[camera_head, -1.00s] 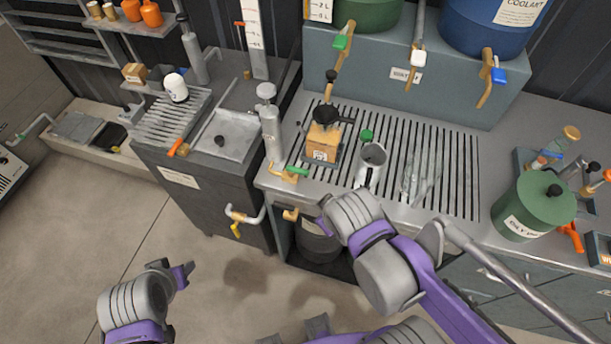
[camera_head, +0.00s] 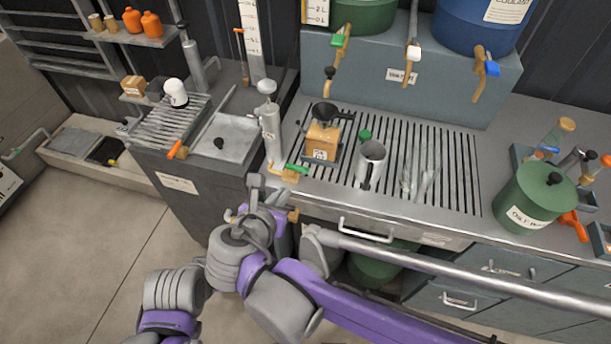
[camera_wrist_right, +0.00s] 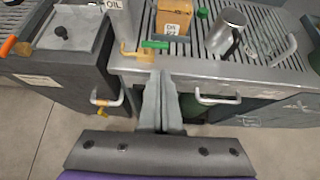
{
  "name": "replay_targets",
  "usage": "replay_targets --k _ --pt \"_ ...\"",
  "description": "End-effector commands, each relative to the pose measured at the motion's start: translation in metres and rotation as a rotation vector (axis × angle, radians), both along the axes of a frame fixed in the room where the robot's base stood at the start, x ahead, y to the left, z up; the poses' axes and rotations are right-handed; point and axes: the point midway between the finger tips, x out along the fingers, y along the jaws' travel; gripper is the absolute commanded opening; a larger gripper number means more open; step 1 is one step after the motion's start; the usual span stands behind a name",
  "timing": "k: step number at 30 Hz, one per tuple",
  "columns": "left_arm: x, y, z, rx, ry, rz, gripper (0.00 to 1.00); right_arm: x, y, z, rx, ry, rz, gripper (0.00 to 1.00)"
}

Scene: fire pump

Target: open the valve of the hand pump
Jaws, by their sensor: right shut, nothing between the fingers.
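The hand pump (camera_head: 269,132) is a grey upright cylinder with a pale round knob, at the left front corner of the slatted bench. Its brass outlet (camera_head: 288,175) has a green valve handle (camera_head: 297,168). In the right wrist view the handle (camera_wrist_right: 155,44) lies sideways just beyond the fingertips. My right gripper (camera_head: 262,183) is shut and empty, close below and left of the handle; I cannot tell whether it touches. Its closed fingers (camera_wrist_right: 159,76) also show in the wrist view. My left arm is at the bottom left; its fingers are not clear.
A wooden grinder (camera_head: 322,142) and a metal jug (camera_head: 371,163) stand on the slatted bench (camera_head: 455,170). A green drum (camera_head: 535,197) is at the right. Floor is free at lower left.

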Motion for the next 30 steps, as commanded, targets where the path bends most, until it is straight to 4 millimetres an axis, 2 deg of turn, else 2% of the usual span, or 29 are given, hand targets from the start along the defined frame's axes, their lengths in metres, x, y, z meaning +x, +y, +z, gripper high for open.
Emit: replay_targets --k 7,11,24,30 --pt "0.000 0.000 0.000 0.000 0.000 0.000 0.50 0.001 -0.001 -0.001 0.002 0.000 -0.002 0.00" --pt "0.000 0.000 0.000 0.000 0.000 0.000 0.50 0.009 -0.004 -0.006 0.002 0.001 -0.006 0.00" --pt "-0.001 0.000 -0.005 0.000 0.002 0.000 0.50 0.078 -0.028 -0.055 0.004 0.001 -0.008 0.00" --pt "-0.001 0.000 -0.004 0.000 0.002 0.000 0.50 0.102 -0.034 -0.071 0.004 0.001 -0.006 0.00"
